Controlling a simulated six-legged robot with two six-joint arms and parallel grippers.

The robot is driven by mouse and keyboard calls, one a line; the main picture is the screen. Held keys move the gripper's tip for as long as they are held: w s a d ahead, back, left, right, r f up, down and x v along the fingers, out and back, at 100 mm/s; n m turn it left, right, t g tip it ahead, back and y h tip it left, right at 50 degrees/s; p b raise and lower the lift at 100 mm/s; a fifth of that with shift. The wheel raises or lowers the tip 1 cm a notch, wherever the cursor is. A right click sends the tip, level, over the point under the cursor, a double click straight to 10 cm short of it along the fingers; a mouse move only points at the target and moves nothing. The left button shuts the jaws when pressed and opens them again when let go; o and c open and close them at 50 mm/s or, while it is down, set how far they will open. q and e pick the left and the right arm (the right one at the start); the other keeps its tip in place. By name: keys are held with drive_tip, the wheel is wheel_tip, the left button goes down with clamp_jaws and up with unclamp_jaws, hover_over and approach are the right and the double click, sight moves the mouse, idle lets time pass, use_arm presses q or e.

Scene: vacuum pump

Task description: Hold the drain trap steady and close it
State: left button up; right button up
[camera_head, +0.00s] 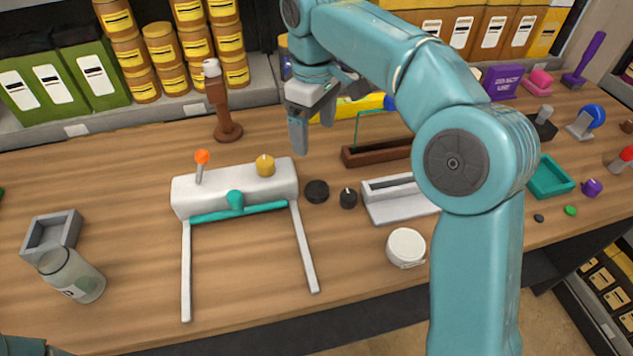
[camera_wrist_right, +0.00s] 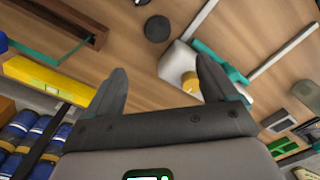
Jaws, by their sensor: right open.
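A white apparatus (camera_head: 225,186) lies on the wooden bench left of centre, with two pale legs towards the front edge. I cannot tell which part is the drain trap. My right gripper (camera_head: 313,125) is open and empty, above and behind the apparatus's right end. In the wrist view the right gripper (camera_wrist_right: 163,65) has its fingers apart, with the yellow knob (camera_wrist_right: 190,80) beyond them. My left gripper is out of view.
Two black caps (camera_head: 317,191) (camera_head: 348,198) sit right of the apparatus. A grey tray (camera_head: 390,210), white jar (camera_head: 406,247) and brown holder (camera_head: 375,152) are further right. A brown post (camera_head: 219,105) stands behind. A clear bottle (camera_head: 77,280) lies left. The bench's front middle is clear.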

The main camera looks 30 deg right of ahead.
drive_tip(key=b, duration=0.2)
hover_over(315, 188)
drive_tip(key=f, duration=0.9)
drive_tip(key=shift+s+a+f, duration=0.15)
drive_tip(key=shift+s+f, duration=0.05)
drive_tip(key=shift+s, duration=0.05)
drive_tip(key=shift+s+f, duration=0.1)
drive_tip(key=shift+f, duration=0.6)
drive_tip(key=shift+f, duration=0.4)
drive_tip(key=shift+w+f, duration=0.15)
drive_tip(key=shift+f, duration=0.95)
drive_tip(key=shift+w+f, duration=0.15)
drive_tip(key=shift+f, duration=0.9)
